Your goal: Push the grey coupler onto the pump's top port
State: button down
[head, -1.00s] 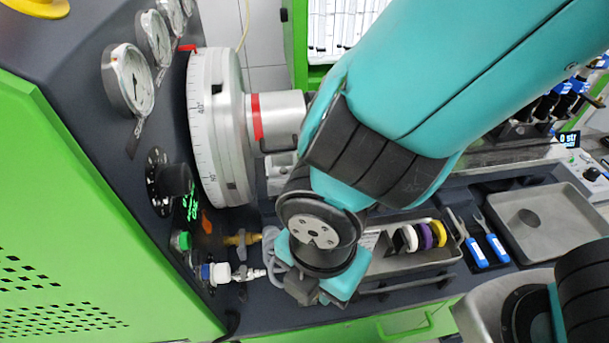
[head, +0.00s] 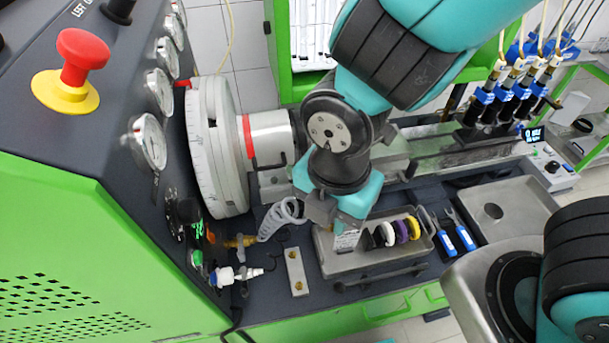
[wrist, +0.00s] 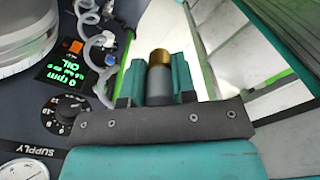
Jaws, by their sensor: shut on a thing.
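My gripper (wrist: 158,88) is shut on a grey cylinder with a brass end, which looks like the grey coupler (wrist: 159,82). The coupler sits upright between the teal fingers in the wrist view, brass end outward. In the head view my gripper (head: 335,222) hangs over the left end of a metal tray, and the coupler cannot be made out there. A brass fitting (head: 240,241) and a white fitting (head: 236,275) stick out of the dark panel, left of my gripper and apart from it. I cannot tell which part is the pump's top port.
A grey coiled hose (head: 283,217) lies between the panel and my gripper. A metal block (head: 296,272) stands on the bench below it. The metal tray (head: 345,263) holds black, white, purple and yellow rings. A large graduated drum (head: 213,148) juts out above the hose.

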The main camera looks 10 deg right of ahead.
jog(key=w+d, duration=1.2)
jog(key=w, duration=2.1)
jog(key=shift+w+a, duration=0.2)
jog(key=shift+w, duration=0.2)
jog(key=shift+f, duration=0.1)
jog(key=shift+f+b, duration=1.95)
jog(key=shift+f, duration=1.05)
jog(key=shift+f+b, duration=0.75)
jog(key=shift+f, duration=0.55)
jog(key=shift+c, duration=2.3)
grip_release()
jog(key=shift+r, duration=0.1)
